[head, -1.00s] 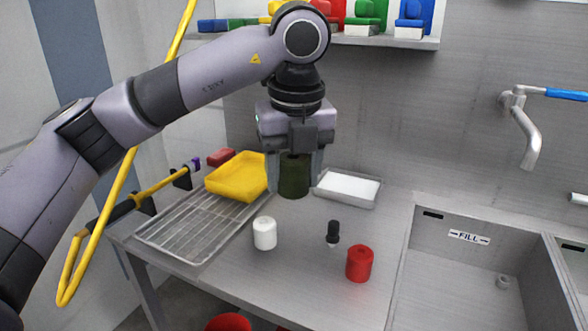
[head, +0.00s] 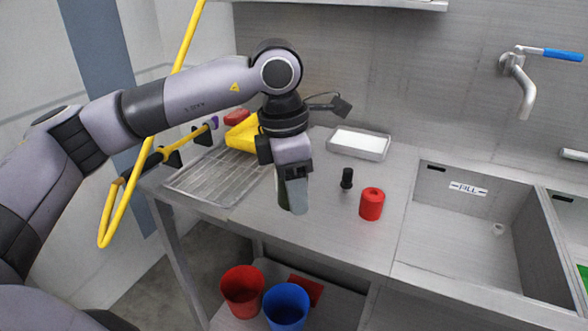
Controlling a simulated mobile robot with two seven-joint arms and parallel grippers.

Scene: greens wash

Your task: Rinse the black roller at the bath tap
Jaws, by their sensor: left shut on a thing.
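My left gripper (head: 292,200) is shut on a dark, greenish-black cylinder, which I take as the black roller (head: 282,192). Only a sliver of it shows beside the fingers, and the gripper covers the rest. The gripper is above the steel counter, left of the sink. The tap (head: 519,82), with a blue lever, is on the back wall at the right, over the steel basin (head: 470,230) marked FILL. The gripper is well apart from both. My right gripper is not in view.
A red roller (head: 371,204) and a small black piece (head: 347,179) stand between gripper and basin. A white-filled tray (head: 358,146) lies behind them. A wire rack (head: 205,185) and yellow tray (head: 240,134) are left. Red (head: 242,290) and blue (head: 286,305) buckets stand below.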

